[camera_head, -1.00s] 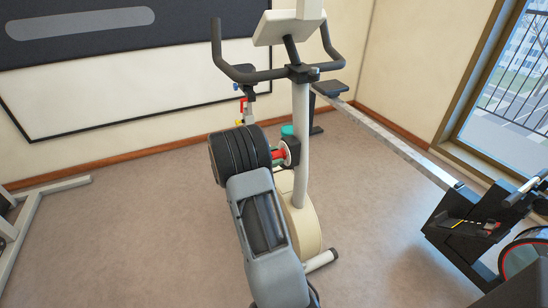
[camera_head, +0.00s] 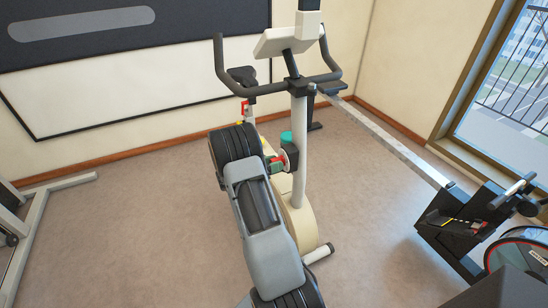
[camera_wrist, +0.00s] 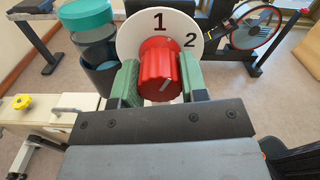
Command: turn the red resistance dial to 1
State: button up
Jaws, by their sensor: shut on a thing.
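The red resistance dial (camera_wrist: 158,70) sits in front of a white round plate marked 1 and 2 (camera_wrist: 172,27). A pale pointer line on its face slants toward the upper right, on the side of the 2. My gripper (camera_wrist: 160,82) has its green fingers on both sides of the dial and is shut on it. In the head view the dial plate (camera_head: 290,157) is on the post of the exercise bike (camera_head: 299,135). My gripper (camera_head: 273,164) reaches it from the left, and my arm partly hides the dial.
A teal-lidded dark container (camera_wrist: 92,38) stands behind the dial on the left. A rowing machine (camera_head: 470,225) is at the right, its long rail running behind the bike.

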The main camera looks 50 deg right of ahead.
jog(key=shift+r+n+p, duration=0.15)
jog(key=shift+n+p, duration=1.4)
jog(key=shift+n, duration=0.65)
jog(key=o, duration=0.9)
jog(key=b+v, duration=0.1)
jog(key=v, duration=1.3)
jog(key=shift+b, duration=0.3)
